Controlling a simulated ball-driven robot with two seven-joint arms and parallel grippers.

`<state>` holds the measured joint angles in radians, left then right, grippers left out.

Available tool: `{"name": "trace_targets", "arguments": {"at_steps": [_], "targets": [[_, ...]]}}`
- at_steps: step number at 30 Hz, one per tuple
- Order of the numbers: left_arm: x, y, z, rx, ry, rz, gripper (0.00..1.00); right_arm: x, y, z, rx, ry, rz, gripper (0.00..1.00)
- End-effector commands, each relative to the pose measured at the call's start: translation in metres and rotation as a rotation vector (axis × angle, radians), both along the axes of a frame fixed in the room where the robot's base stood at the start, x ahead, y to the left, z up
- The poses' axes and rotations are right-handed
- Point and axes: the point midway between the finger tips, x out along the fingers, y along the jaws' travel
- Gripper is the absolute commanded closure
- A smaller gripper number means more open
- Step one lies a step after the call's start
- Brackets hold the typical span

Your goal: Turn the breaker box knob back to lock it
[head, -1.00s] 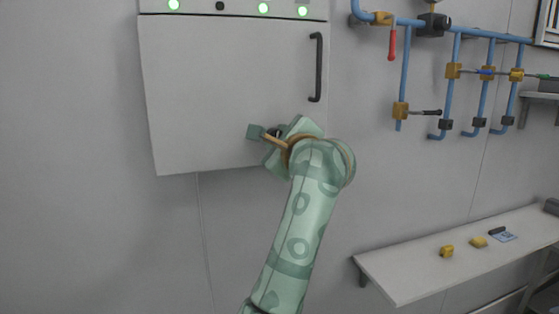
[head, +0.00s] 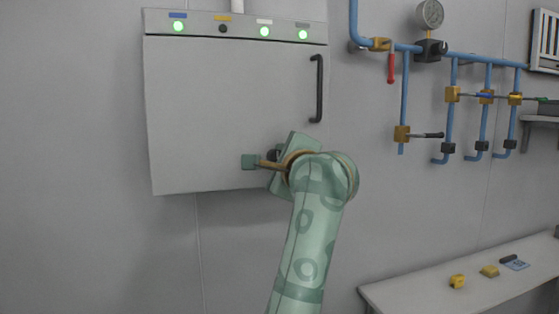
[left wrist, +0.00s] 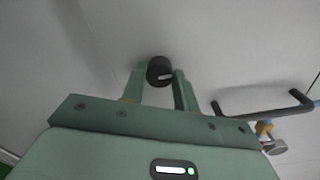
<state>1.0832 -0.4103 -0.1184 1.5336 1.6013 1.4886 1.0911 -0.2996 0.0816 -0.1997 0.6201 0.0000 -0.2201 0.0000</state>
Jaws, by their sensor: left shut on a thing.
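The breaker box (head: 225,110) is a pale grey box on the wall with its door shut and a black vertical handle (head: 317,90) at the right. Its round black knob (left wrist: 160,71) with a light mark sits low on the door; in the head view only a dark bit (head: 272,154) shows behind the gripper. My left gripper (head: 266,161) is at the door's lower right. In the left wrist view, the left gripper (left wrist: 158,84) is shut on the knob, one green finger on each side. My right gripper is not in view.
Green lamps (head: 264,32) are lit along the box's top strip. Blue pipes (head: 405,85) with a red lever (head: 391,67) and a gauge (head: 430,13) are on the wall at right. A shelf (head: 425,283) at lower right holds small yellow pieces (head: 457,281). Wall left of the box is clear.

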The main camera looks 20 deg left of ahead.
Motion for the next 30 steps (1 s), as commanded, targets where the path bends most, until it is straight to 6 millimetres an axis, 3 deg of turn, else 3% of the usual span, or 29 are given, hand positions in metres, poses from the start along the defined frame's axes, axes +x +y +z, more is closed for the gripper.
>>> {"name": "trace_targets", "arguments": {"at_steps": [1,3,12,16,30], "targets": [[0.000,0.000,-0.001,-0.002,0.001,0.000,0.67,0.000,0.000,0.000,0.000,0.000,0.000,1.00],[0.000,0.000,0.000,-0.002,0.001,0.000,0.48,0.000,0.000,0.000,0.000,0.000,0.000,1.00],[-0.001,-0.001,0.000,0.000,0.000,0.000,0.48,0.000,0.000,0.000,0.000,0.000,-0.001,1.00],[-0.011,-0.007,0.000,0.000,-0.002,0.000,0.48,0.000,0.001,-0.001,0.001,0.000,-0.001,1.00],[-0.107,-0.074,0.004,0.000,-0.002,-0.001,0.48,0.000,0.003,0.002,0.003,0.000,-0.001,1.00]]}}
